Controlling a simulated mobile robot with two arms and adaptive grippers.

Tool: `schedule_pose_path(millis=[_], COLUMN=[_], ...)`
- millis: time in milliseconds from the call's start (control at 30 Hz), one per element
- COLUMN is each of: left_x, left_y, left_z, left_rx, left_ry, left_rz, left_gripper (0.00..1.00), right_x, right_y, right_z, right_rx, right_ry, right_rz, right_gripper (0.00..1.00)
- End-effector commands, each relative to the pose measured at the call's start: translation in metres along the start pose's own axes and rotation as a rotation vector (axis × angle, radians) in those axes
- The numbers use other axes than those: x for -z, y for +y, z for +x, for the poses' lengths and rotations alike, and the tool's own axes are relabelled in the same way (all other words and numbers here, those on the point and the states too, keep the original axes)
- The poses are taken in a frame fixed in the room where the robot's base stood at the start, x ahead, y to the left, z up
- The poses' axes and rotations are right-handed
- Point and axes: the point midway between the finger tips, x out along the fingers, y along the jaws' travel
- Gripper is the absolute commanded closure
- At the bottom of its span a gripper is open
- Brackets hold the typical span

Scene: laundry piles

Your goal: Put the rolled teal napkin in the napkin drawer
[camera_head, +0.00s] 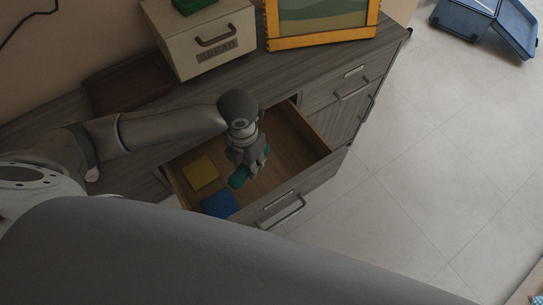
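The rolled teal napkin (239,178) shows inside the outline of the open wooden drawer (308,133), low and slanting under my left gripper (252,167). The gripper points down with its fingers at the napkin, and a bit of teal also shows at its right side. The fingers hide the napkin's middle, so I cannot tell whether they are shut on it or whether it touches the drawer floor. A flat yellow napkin (200,172) and a flat blue napkin (220,205) lie at the left of the drawer. My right gripper is out of view.
A cream bread box (204,44) with a green thing on top, a brown tray (127,84) and a yellow-framed picture (320,20) stand on the grey dresser top. An open blue case (487,22) lies on the tiled floor. The drawer's right part is clear.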

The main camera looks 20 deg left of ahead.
Motion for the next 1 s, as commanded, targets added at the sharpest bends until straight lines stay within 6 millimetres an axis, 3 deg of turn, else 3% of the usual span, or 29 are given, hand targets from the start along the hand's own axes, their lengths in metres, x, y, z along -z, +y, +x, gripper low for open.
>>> schedule_pose_path(millis=[233,500,833,1000], left_x=[-0.049,-0.080,-0.096,-0.095], left_y=[-0.009,-0.013,-0.015,-0.014], left_z=[0.021,0.062,0.082,0.107], left_rx=[0.001,0.001,0.001,0.000], left_ry=[-0.001,0.001,0.001,0.001], left_rz=[-0.001,-0.001,-0.001,-0.001], left_gripper=[0.93,0.93,0.93,0.93], right_x=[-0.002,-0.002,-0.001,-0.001], right_y=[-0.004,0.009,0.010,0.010], right_z=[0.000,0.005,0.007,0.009], right_rx=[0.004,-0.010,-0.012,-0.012], right_ry=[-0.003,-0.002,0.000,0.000], right_rz=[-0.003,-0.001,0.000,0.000], right_gripper=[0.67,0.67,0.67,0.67])
